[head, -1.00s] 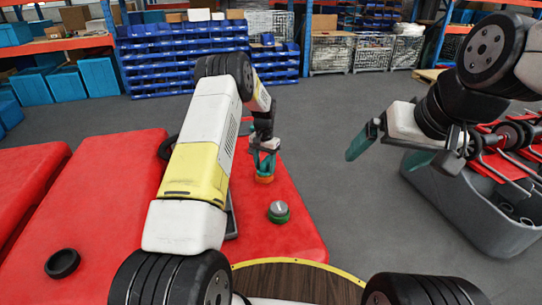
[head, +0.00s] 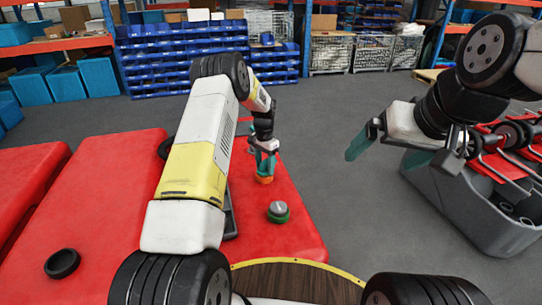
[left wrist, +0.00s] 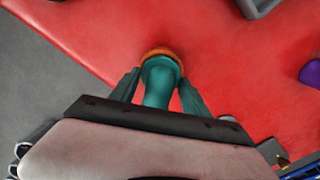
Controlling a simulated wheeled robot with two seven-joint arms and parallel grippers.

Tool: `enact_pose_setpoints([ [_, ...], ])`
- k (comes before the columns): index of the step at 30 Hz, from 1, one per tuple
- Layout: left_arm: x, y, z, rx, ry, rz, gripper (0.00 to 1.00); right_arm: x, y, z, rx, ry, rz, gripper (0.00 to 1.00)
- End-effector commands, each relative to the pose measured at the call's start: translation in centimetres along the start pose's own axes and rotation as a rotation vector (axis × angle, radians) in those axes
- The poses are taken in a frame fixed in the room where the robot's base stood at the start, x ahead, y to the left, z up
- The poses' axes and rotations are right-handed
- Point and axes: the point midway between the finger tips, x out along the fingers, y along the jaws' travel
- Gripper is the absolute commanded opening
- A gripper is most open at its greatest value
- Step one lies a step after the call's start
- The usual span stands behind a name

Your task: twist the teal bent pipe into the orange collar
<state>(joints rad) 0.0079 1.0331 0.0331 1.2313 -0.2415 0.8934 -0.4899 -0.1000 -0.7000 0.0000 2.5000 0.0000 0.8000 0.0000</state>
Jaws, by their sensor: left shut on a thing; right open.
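The teal bent pipe (left wrist: 158,82) is between the fingers of my left gripper (left wrist: 157,92), which is shut on it. In the left wrist view the pipe's far end meets the orange collar (left wrist: 160,52), whose rim shows around it. In the head view the orange collar (head: 264,180) sits on the red surface directly below my left gripper (head: 265,163). How deep the pipe is in the collar I cannot tell. My right gripper (head: 405,150) is open and empty, held in the air at the right, far from the collar.
A green-and-grey knob-like part (head: 278,212) stands on the red mat (head: 110,190) nearer me. A black ring (head: 62,263) lies at the left. A grey bin (head: 470,210) with black and red parts stands at the right. A purple thing (left wrist: 311,72) shows at the wrist view's right edge.

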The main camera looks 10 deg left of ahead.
Motion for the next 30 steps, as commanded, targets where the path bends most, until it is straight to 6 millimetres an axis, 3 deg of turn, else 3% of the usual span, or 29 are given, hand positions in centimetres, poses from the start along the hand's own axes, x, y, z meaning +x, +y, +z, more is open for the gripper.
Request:
enact_pose_setpoints([
  [26, 0.86, -0.02, -0.02, -0.002, 0.001, -0.001, 0.12, 0.00, 0.00, 0.00, 0.000, 0.000, 0.000, 0.99],
  [27, 0.83, -0.03, -0.03, -0.002, 0.001, -0.001, 0.05, 0.00, 0.00, 0.00, 0.000, 0.000, 0.000, 0.99],
  [30, 0.81, -0.03, -0.03, -0.002, 0.001, -0.001, 0.05, 0.00, 0.00, 0.00, 0.000, 0.000, 0.000, 0.99],
])
